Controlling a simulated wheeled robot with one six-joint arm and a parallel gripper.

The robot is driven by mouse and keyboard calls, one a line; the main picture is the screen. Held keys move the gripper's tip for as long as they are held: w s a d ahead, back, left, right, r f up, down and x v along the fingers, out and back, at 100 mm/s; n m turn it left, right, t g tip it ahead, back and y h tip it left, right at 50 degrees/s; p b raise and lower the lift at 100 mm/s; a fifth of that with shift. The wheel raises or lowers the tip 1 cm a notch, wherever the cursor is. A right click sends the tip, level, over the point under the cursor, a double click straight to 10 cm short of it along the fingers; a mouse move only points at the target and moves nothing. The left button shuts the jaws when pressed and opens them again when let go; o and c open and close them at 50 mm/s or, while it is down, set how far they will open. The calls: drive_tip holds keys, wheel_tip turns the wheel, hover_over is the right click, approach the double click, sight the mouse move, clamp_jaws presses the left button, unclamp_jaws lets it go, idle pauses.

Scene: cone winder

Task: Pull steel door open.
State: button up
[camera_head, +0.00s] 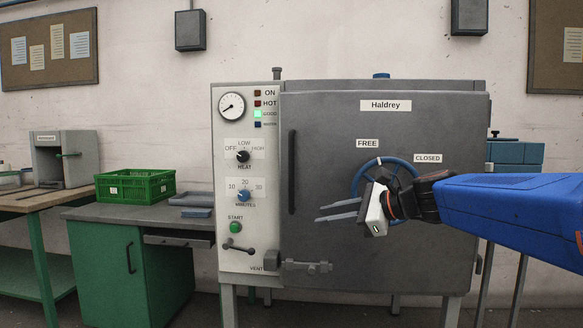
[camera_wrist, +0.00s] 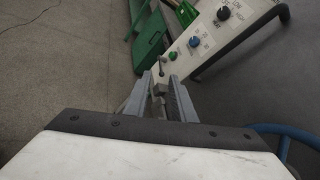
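The grey steel door (camera_head: 430,120), labelled Haldrey, looks shut on its cabinet. A dark vertical bar handle (camera_head: 291,172) stands on its left side; it also shows as a slanting bar in the wrist view (camera_wrist: 236,36). A blue handwheel (camera_head: 371,166) sits right of the handle, below the labels FREE and CLOSED; my gripper and arm hide part of it. Its rim shows at the wrist view's lower right (camera_wrist: 285,130). My gripper (camera_head: 338,210) is in front of the door, its fingers pointing left towards the handle. The fingers are apart and empty, also in the wrist view (camera_wrist: 160,88).
The control panel (camera_head: 226,180) with gauge and knobs is left of the door. A vent valve (camera_head: 305,266) crosses below the handle. A green crate (camera_head: 135,186) stands on the left bench (camera_head: 95,213). Grey floor (camera_wrist: 60,60) is open in the wrist view.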

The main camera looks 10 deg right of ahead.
drive_tip(key=w+d+r+m+t+y, duration=0.2)
drive_tip(key=w+d+r+m+t, duration=0.25)
drive_tip(key=w+r+m, duration=0.4)
drive_tip(key=w+a+r+n, duration=0.1)
drive_tip(key=w+a, duration=0.9)
drive_tip(key=w, duration=0.4)
drive_tip(key=shift+a+r+g, duration=0.25)
drive_tip(key=shift+r+g, duration=0.05)
drive_tip(key=shift+g, duration=0.05)
drive_tip(key=shift+n, duration=0.25)
clamp_jaws()
